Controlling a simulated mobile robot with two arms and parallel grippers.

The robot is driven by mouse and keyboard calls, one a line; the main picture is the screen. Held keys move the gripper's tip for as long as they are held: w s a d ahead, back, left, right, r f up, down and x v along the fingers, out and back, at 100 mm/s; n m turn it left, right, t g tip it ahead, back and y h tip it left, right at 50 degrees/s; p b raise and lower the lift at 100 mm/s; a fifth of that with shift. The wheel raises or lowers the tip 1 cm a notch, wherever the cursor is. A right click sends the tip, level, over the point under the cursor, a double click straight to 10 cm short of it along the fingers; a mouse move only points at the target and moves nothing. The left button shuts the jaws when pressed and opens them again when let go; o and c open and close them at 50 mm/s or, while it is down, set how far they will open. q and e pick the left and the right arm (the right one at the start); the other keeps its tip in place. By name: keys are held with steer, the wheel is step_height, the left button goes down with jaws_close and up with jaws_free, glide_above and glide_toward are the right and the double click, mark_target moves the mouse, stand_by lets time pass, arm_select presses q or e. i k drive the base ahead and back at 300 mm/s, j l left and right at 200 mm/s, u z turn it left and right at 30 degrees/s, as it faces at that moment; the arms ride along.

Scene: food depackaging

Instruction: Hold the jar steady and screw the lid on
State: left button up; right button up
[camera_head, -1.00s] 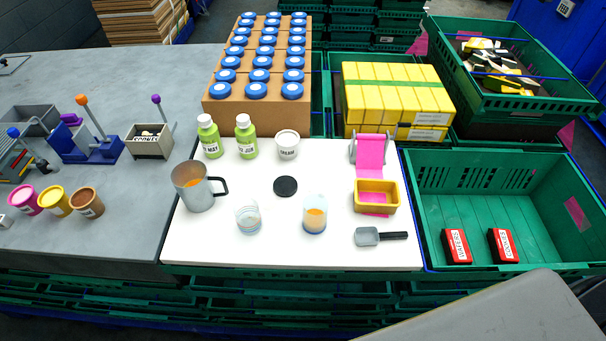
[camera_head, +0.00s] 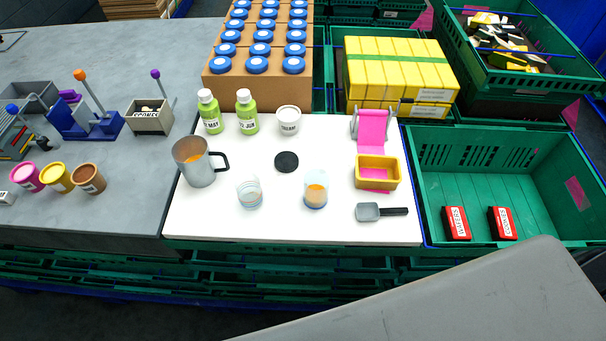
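A black round lid (camera_head: 286,162) lies flat on the white work surface (camera_head: 290,226), near its middle. A clear, open jar (camera_head: 249,191) stands upright in front of the lid and to its left; it looks empty or nearly so. A second clear container (camera_head: 316,189) with orange contents stands to the right, also upright. I cannot tell for sure which of the two the lid belongs to. The lid touches neither. Neither of my grippers is in view.
A grey mug (camera_head: 194,163), green bottles (camera_head: 209,111), a white tub (camera_head: 288,120), a yellow tray (camera_head: 377,172) and a black-handled scoop (camera_head: 381,211) stand around the lid. A green crate (camera_head: 543,170) is at right. The front strip of the white surface is clear.

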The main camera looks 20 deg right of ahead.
mark_target(313, 199)
steer(key=k+l+u, duration=0.2)
steer(key=l+u, duration=0.25)
steer(key=k+l+u, duration=0.25)
steer(key=l+u, duration=0.2)
steer(key=k+l+u, duration=0.3)
steer(key=u, duration=0.2)
